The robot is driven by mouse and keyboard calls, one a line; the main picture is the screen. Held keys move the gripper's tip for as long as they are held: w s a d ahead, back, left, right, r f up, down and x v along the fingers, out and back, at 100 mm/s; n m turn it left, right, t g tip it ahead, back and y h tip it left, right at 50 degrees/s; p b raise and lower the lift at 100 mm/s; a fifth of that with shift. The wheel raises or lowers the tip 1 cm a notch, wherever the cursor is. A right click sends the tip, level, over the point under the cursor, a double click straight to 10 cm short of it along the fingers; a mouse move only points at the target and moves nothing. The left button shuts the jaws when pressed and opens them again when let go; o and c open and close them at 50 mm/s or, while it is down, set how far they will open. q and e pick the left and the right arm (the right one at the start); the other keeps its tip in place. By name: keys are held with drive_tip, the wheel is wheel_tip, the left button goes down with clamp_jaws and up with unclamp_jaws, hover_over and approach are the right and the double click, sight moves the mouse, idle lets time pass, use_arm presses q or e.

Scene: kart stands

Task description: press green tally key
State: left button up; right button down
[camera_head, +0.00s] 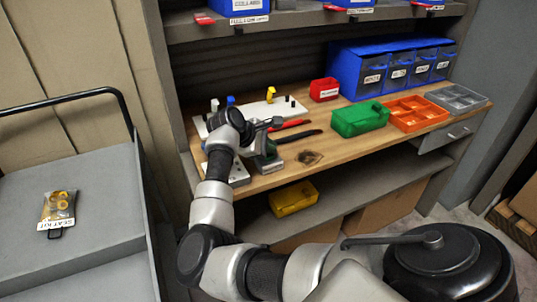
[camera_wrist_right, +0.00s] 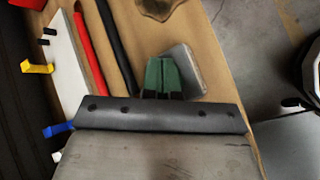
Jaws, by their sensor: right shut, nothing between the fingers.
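My right gripper (camera_head: 268,160) hangs low over the front left part of the wooden bench. In the right wrist view its two green, dark-based fingers (camera_wrist_right: 161,78) lie side by side, shut and empty. A small grey rounded metal piece (camera_wrist_right: 189,70) shows beside and beneath the fingertips, partly hidden by them; I cannot tell if they touch it. In the head view a pale plate (camera_head: 238,174) lies left of the gripper near the bench's front edge, partly behind my arm. I cannot make out a green tally key apart from the green fingers. My left gripper is out of view.
Red-handled (camera_wrist_right: 90,55) and black-handled (camera_wrist_right: 117,48) tools lie close beside the gripper. A white board (camera_wrist_right: 66,62) with yellow and blue hooks is behind them. A green bin (camera_head: 360,119) and an orange tray (camera_head: 416,113) stand to the right. A dark stain (camera_head: 309,158) marks clear bench.

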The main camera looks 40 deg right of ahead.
sight(269, 155)
drive_tip(key=shift+f+b, duration=0.3)
drive_tip(key=shift+b, duration=0.05)
drive_tip(key=shift+r, duration=0.1)
idle(0.5)
drive_tip(key=shift+r, duration=0.9)
drive_tip(key=shift+r, duration=0.1)
drive_tip(key=shift+r+p, duration=0.45)
drive_tip(key=shift+r, duration=1.95)
